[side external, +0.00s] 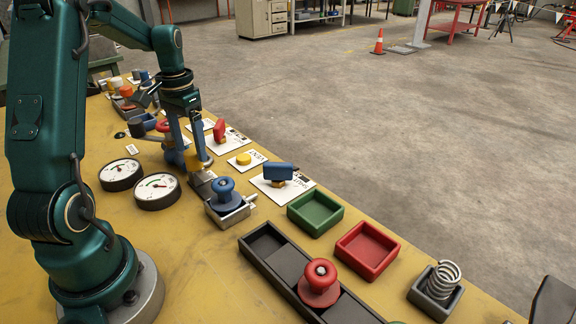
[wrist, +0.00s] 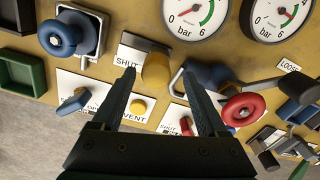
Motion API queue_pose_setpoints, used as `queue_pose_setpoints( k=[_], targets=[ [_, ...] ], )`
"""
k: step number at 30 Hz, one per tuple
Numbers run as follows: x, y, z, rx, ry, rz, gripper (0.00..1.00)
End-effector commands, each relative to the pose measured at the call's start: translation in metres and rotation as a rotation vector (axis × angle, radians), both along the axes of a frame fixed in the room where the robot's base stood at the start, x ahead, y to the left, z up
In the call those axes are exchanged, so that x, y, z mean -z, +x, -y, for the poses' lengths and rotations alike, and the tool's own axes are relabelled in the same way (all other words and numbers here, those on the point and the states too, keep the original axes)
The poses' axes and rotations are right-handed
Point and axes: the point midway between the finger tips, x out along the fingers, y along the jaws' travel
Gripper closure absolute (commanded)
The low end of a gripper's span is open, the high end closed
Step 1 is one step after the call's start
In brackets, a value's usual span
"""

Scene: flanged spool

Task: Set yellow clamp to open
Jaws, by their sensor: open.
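A yellow clamp knob (wrist: 157,70) sits by a card reading SHUT (wrist: 128,55) in the wrist view. In the side view part of the yellow clamp (side external: 199,161) shows low between my fingers, mostly hidden by them. My gripper (wrist: 159,75) is open and empty, with one finger on each side of the yellow knob in the wrist picture; it also shows pointing down in the side view (side external: 195,152). I cannot tell whether the fingers touch the knob or how far above it they are. No OPEN marking for this clamp is clearly readable.
Two bar gauges (wrist: 196,16) stand close by. A blue spool (side external: 224,190) on a metal holder, a yellow button (side external: 243,158), a blue handle (side external: 278,172) and a red wheel (wrist: 243,109) crowd the area. Green (side external: 315,228) and red trays (side external: 366,266) lie nearer.

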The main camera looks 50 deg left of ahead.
Motion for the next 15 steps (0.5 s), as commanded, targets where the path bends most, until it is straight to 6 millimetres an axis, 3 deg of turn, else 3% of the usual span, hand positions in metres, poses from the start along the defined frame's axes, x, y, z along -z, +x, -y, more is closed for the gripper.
queue_pose_setpoints(
  k=[6,15],
  targets=[
    [-0.027,0.0,-0.001,0.0,0.004,0.002,0.24],
    [-0.031,0.0,0.0,0.0,0.002,0.0,0.24]
  ],
)
